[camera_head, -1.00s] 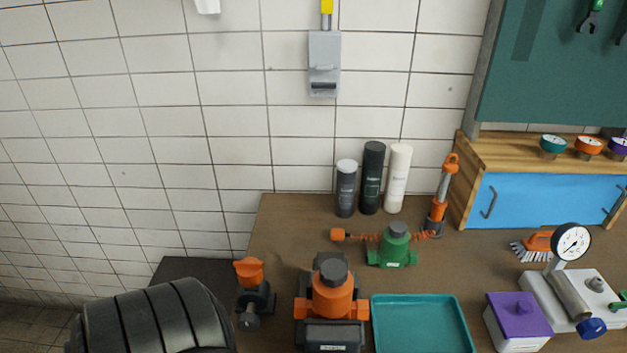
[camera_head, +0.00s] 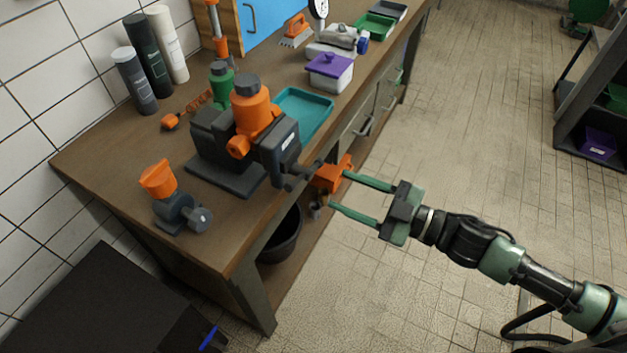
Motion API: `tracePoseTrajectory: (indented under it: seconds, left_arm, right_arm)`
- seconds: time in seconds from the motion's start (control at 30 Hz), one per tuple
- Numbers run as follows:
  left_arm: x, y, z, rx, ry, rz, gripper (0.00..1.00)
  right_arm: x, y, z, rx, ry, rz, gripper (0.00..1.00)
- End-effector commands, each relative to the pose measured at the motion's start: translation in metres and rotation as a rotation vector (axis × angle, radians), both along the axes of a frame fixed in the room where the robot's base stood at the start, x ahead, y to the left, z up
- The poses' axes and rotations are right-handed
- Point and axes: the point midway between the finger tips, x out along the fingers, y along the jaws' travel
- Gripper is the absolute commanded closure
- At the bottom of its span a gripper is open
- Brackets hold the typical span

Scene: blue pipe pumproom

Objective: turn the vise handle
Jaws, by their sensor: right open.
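The dark grey vise (camera_head: 285,152) stands on the bench near its front edge, with an orange body with a black cap (camera_head: 252,112) between its jaws. The vise handle (camera_head: 326,178) sticks out past the bench edge; it has an orange part and a small darker end piece below. My right gripper (camera_head: 338,190) comes in from the lower right, with two green fingers spread apart. The upper fingertip is close to the orange part and the lower one close to the lower end piece. I cannot tell whether either touches. My left gripper is not in view.
A small orange-topped device (camera_head: 172,205) stands at the bench's near left. A teal tray (camera_head: 303,108) and a purple-lidded box (camera_head: 330,72) lie beyond the vise. A black bucket (camera_head: 283,238) sits under the bench. The tiled floor on the right is mostly clear.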

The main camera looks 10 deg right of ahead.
Motion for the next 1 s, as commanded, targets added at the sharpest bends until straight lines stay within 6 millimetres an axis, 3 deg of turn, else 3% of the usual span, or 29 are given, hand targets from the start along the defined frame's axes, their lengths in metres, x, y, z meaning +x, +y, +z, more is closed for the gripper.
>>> tracePoseTrajectory:
  seconds: [0.5, 0.87, 1.0]
  left_arm:
    - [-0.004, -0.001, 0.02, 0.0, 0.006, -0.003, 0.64]
    - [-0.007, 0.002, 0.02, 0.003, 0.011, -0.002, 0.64]
    - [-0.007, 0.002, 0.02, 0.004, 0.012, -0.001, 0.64]
  right_arm:
    - [0.04, 0.057, 0.004, 0.001, -0.003, 0.001, 0.52]
    - [0.043, 0.062, 0.001, 0.0, -0.001, 0.001, 0.52]
    - [0.043, 0.062, 0.001, 0.0, -0.001, 0.001, 0.88]
